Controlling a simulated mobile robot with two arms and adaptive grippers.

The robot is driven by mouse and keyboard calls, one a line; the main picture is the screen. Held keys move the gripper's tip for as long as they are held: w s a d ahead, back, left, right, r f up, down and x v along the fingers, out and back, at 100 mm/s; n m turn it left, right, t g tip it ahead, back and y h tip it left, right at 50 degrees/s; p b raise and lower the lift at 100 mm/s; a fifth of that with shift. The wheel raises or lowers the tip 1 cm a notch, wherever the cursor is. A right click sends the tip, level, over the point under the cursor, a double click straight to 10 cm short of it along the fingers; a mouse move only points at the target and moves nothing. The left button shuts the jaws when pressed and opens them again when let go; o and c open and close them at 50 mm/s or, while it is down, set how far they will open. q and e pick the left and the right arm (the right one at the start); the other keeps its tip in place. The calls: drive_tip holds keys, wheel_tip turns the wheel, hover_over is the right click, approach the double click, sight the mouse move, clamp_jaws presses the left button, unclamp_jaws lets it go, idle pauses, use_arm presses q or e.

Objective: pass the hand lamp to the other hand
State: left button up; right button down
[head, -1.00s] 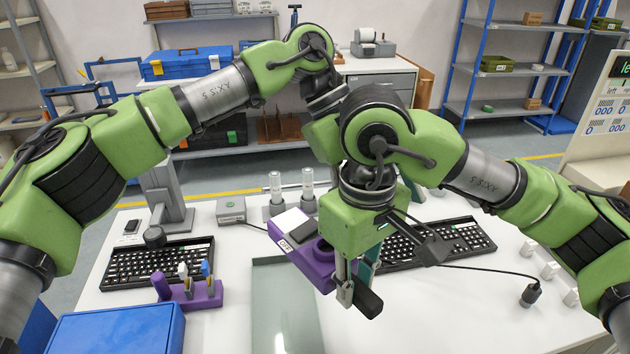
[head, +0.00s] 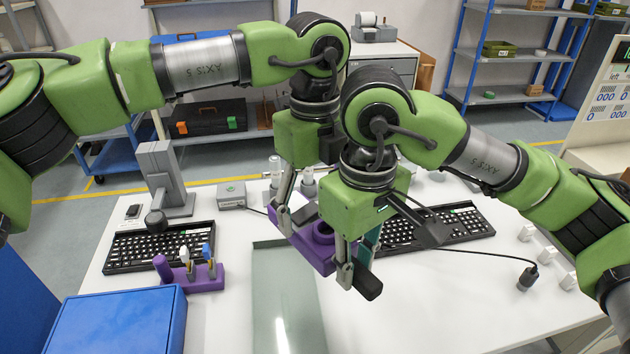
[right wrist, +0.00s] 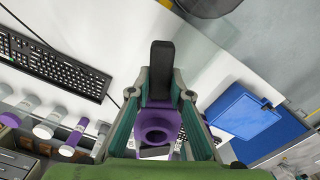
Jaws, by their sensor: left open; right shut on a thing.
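My right gripper (head: 353,275) is shut on a dark bar-shaped thing, which I take to be the hand lamp (head: 368,285). It is held above the table, with its black end sticking out past the fingertips. In the right wrist view the black lamp (right wrist: 161,68) stands out between the fingertips of my right gripper (right wrist: 160,95). The rest of it is hidden by the fingers. My left gripper (head: 291,218) is open and points down, just left of and behind the right gripper. Its far finger is partly hidden. The left gripper is apart from the lamp.
A purple stand (head: 318,256) is below and behind both grippers. Keyboards lie left (head: 150,248) and right (head: 462,226). A blue box (head: 120,325) and a purple pen-like holder (head: 207,281) stand front left. A grey tray (head: 268,290) lies front middle.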

sight(315, 222)
use_arm(q)
drive_tip(key=shift+f, duration=1.95)
drive_tip(key=c, duration=1.4)
drive_tip(key=shift+r, duration=0.1)
use_arm(e)
drive_tip(key=c, duration=1.8)
unclamp_jaws()
drive_tip(key=shift+o, duration=0.2)
drive_tip(key=shift+r, duration=0.15)
